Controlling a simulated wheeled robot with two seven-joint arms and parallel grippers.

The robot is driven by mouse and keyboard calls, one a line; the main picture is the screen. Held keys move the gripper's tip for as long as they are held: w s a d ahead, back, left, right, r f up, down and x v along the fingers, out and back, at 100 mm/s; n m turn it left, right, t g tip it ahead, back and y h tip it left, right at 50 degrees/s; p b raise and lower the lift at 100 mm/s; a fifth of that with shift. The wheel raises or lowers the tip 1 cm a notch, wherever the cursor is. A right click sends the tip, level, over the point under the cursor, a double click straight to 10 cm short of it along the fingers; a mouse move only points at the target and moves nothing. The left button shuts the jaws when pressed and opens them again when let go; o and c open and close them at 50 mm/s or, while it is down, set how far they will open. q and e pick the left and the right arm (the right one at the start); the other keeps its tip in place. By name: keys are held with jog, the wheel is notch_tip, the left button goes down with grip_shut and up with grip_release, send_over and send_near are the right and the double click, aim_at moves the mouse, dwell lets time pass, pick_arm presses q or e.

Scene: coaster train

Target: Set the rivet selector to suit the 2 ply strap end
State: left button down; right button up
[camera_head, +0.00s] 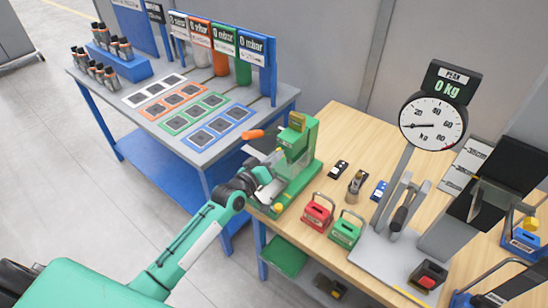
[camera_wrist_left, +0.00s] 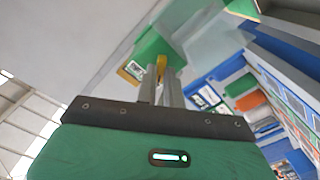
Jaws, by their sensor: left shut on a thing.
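A green bench press (camera_head: 308,145), apparently the riveting tool, stands at the left end of the wooden bench, with an orange handle (camera_head: 253,135) sticking out to the left. My left gripper (camera_head: 272,176) is at its left side, below the orange handle. In the left wrist view my left gripper (camera_wrist_left: 163,82) is shut on a small yellow part (camera_wrist_left: 161,66) at the green body of the press. The selector's setting cannot be read. I cannot single out the 2 ply strap end. My right gripper is not in view.
A small black piece (camera_head: 338,170), red (camera_head: 317,213) and green (camera_head: 345,230) handled blocks are right of the press. A dial scale (camera_head: 433,122) reading 0 kg stands farther right. A blue-legged table (camera_head: 215,148) with coloured framed plates is at the left.

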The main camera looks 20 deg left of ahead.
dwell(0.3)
pick_arm(q)
jog(key=c, duration=1.5)
grip_release()
jog(key=shift+b+v, duration=2.1)
jog(key=shift+v, duration=4.85)
